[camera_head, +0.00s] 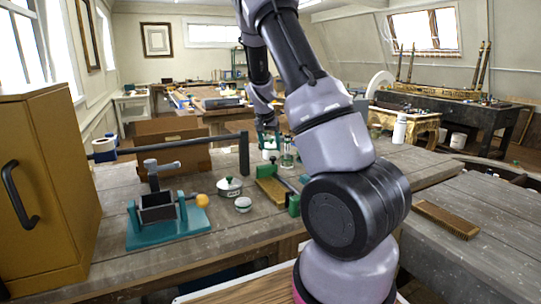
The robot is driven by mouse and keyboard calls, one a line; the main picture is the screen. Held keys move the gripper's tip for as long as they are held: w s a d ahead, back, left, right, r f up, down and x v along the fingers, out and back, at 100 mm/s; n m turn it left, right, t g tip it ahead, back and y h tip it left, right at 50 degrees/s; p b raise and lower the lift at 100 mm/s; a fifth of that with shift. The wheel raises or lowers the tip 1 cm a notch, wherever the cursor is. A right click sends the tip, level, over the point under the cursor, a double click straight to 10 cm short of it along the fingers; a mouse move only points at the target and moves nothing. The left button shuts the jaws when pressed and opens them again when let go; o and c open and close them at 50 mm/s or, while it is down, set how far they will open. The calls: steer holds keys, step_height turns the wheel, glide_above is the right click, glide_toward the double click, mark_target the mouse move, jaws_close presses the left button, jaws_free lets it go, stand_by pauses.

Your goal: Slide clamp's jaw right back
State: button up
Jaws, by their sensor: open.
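A teal-based fixture (168,232) stands at the left front of the near bench.
Small bottles (287,155) stand near my gripper. A brush (446,219) lies right.

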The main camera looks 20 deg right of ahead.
mark_target(272, 158)
steer(key=x, duration=0.5)
steer(key=shift+d+f, duration=0.1)
steer(key=shift+f, duration=0.1)
jaws_close()
stand_by(1.2)
